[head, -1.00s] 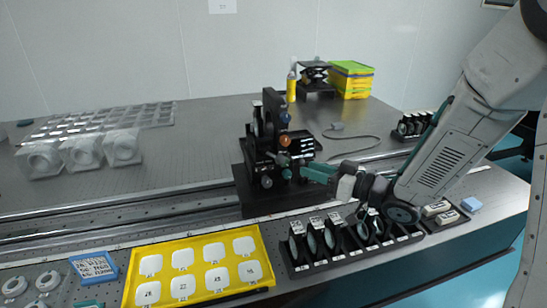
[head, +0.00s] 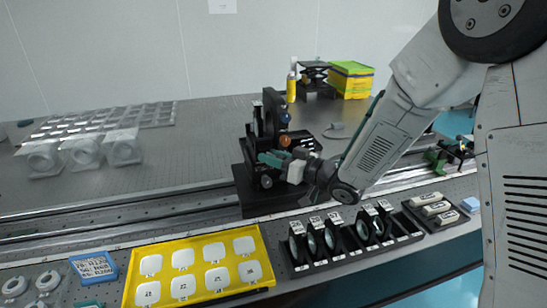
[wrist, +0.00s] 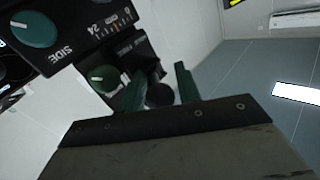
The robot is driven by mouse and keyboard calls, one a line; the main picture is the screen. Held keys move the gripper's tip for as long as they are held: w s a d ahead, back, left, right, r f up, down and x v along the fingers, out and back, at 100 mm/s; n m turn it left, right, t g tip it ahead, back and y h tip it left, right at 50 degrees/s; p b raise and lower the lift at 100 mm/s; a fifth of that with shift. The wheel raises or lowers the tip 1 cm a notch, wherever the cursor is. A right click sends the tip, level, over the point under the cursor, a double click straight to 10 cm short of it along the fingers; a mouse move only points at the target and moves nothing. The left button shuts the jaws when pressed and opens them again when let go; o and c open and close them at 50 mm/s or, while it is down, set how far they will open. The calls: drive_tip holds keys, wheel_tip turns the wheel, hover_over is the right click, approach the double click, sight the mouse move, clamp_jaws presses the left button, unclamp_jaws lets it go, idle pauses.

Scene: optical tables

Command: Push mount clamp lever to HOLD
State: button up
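The black mount (head: 270,112) stands on a dark base on the rail, with a blue knob (head: 285,118) and an orange knob (head: 284,140) on its right side. A teal knob with a white mark (wrist: 103,78) is just left of the fingers. A larger teal knob (wrist: 34,29) is above a "SIDE" label. I cannot make out the clamp lever or a HOLD mark.
A yellow tray (head: 134,282) with white pieces and a black rack (head: 300,268) of upright optics lie in front of the rail (head: 130,207). Clear cases (head: 84,153) stand at left.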

drive_tip(key=c, duration=0.7)
drive_tip(key=shift+a+t, duration=0.1)
drive_tip(key=shift+t, duration=0.2)
drive_tip(key=m+t+h, duration=0.2)
drive_tip(key=a+m+t+h, duration=0.1)
drive_tip(key=shift+s, duration=0.35)
drive_tip(key=shift+o, duration=0.2)
drive_tip(key=m+t+h, duration=0.1)
drive_tip(key=h, duration=0.1)
drive_tip(key=a+m+t+h, duration=0.1)
drive_tip(key=m+t+h, duration=0.1)
drive_tip(key=shift+s+m+h, duration=0.15)
drive_tip(key=shift+m+h, duration=0.15)
drive_tip(key=m+h, duration=0.1)
drive_tip(key=h, duration=0.1)
drive_tip(key=a+m+t+h, duration=0.1)
drive_tip(key=m+h, duration=0.1)
drive_tip(key=shift+h, duration=0.4)
drive_tip(key=shift+w+a+m+t+h, duration=0.1)
drive_tip(key=shift+m+t+h, duration=0.05)
drive_tip(key=shift+m+h, duration=0.55)
drive_tip(key=shift+w+a+m+t+h, duration=0.15)
drive_tip(key=shift+m+h, duration=0.25)
drive_tip(key=shift+h, duration=0.5)
drive_tip(key=shift+d+r+h, duration=0.1)
drive_tip(key=shift+h, duration=0.2)
